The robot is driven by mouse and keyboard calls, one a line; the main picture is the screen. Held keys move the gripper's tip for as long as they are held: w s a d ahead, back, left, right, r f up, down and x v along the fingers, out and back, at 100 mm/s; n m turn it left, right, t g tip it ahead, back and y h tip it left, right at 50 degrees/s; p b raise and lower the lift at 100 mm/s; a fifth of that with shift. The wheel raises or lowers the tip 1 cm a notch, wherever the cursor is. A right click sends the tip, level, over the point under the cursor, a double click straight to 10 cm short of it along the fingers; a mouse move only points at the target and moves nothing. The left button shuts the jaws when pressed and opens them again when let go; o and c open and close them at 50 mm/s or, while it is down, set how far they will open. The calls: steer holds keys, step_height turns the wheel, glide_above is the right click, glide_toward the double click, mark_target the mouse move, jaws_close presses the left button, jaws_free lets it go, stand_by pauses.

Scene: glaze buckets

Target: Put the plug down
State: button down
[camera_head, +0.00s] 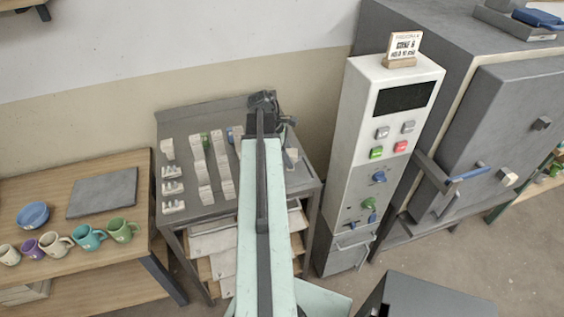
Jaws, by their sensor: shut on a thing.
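My gripper (264,103) is at the end of my arm, over the back right part of a grey metal table (185,124). It is shut on the plug. The plug itself is hidden behind the dark jaws and wrist, so I cannot make out its shape or colour. I cannot tell whether it touches the tabletop. My pale green arm covers the middle right of the table.
Cream kiln props (200,170) stand in rows on the table's left and middle. A white control cabinet (345,150) and grey kiln (505,120) stand right. A wooden table (100,240) with several mugs (88,237) and a blue bowl (33,215) stands left.

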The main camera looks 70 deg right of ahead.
steer(key=f+b, duration=0.3)
steer(key=shift+w+d+f, duration=0.2)
steer(key=shift+w+f, duration=0.15)
steer(key=shift+f, duration=0.05)
steer(key=shift+s+f+b, duration=0.15)
steer(key=shift+s+b, duration=0.05)
steer(key=shift+b, duration=0.25)
steer(key=shift+w+a+r, duration=0.1)
steer(key=shift+w+r, duration=0.05)
steer(key=shift+r, duration=0.05)
steer(key=shift+w, duration=0.2)
steer(key=c, duration=0.8)
jaws_free()
steer(key=shift+o, duration=0.2)
